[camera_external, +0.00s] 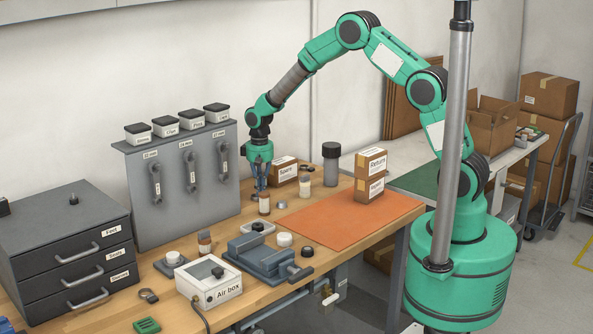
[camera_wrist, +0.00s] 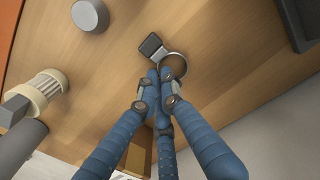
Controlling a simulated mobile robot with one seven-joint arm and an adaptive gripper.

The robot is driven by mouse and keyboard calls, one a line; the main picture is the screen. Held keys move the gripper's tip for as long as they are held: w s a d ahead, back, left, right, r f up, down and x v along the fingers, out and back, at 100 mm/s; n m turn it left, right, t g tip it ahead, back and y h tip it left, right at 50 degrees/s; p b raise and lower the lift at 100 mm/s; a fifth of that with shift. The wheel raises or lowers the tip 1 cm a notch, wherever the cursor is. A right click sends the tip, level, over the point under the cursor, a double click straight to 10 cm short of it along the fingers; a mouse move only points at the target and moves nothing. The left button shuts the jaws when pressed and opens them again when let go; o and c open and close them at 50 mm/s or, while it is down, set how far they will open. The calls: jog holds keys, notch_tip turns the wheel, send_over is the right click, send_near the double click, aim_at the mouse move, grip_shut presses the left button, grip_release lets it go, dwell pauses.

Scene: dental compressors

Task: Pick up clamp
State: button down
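The clamp (camera_wrist: 150,46), a metal ring with a dark square block, shows in the wrist view at the tips of my gripper (camera_wrist: 165,76). My three blue fingers are drawn together, and their tips cover the lower left edge of the ring. They look closed on it. The block points up and left, away from the fingers. In the external view my gripper (camera_external: 262,186) points down at the back of the bench, low over the wood. I cannot make out the clamp there.
A grey tool panel (camera_external: 185,185) is at left. A vise (camera_external: 268,258) and air box (camera_external: 209,278) are in front.

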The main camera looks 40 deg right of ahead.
jog(key=shift+r, duration=0.1)
jog(key=shift+r, duration=0.5)
jog(key=shift+s+r+p, duration=0.15)
jog(key=shift+r+p, duration=0.15)
jog(key=shift+r, duration=0.35)
jog(key=shift+s+r+p, duration=0.15)
jog(key=shift+r+p, duration=0.1)
jog(key=shift+r, duration=0.35)
jog(key=s+d, duration=0.1)
jog(key=s, duration=0.4)
jog(key=s+d+r+p, duration=0.1)
jog(key=s, duration=0.4)
jog(key=s+d+p, duration=0.1)
jog(key=s, duration=0.4)
jog(key=shift+s+r, duration=0.1)
jog(key=shift+r, duration=0.05)
jog(key=shift+r, duration=0.1)
